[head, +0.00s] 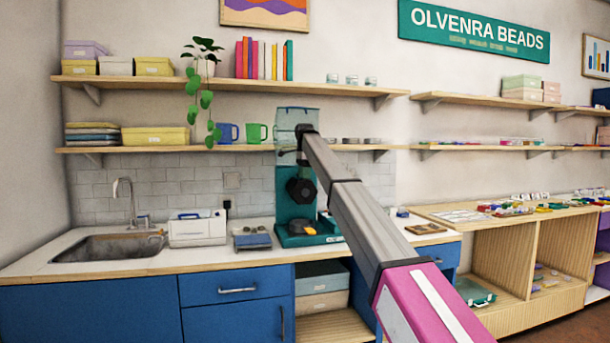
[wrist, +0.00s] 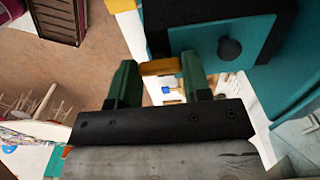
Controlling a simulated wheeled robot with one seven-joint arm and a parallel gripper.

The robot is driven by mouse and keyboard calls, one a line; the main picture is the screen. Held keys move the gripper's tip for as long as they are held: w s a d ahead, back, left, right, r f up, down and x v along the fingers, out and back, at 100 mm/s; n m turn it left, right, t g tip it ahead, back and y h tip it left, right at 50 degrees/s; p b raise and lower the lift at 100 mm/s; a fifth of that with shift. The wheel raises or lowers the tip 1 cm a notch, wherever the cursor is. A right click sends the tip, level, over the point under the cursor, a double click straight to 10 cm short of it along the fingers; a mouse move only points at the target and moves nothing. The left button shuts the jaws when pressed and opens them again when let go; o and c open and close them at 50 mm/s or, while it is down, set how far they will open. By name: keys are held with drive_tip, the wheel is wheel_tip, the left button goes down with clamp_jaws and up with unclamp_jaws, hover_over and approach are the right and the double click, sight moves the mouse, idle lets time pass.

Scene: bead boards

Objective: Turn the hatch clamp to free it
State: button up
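The machine (head: 284,188) is a tall teal unit with a clear upper part, standing on the counter. In the wrist view its teal panel (wrist: 205,48) has a dark round knob (wrist: 230,48) and a black surround. A short yellow bar, which looks like the hatch clamp (wrist: 160,67), spans the gap between the green fingers of my gripper (wrist: 161,72). Both fingers appear to touch its ends, so my gripper looks shut on it. In the head view my gripper (head: 299,135) is at the machine's upper part, and my arm hides the clamp there.
A sink (head: 110,247), a white appliance (head: 198,229) and a small scale (head: 252,239) are on the counter left of the machine. The lower shelf (head: 345,147) runs behind my gripper, with mugs to its left. A wooden workbench (head: 480,220) stands at the right.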

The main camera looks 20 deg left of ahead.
drive_tip(key=shift+n, duration=0.3)
drive_tip(key=n, duration=1.2)
drive_tip(key=shift+n, duration=0.3)
idle(0.4)
drive_tip(key=o, duration=0.9)
drive_tip(key=shift+r, duration=0.1)
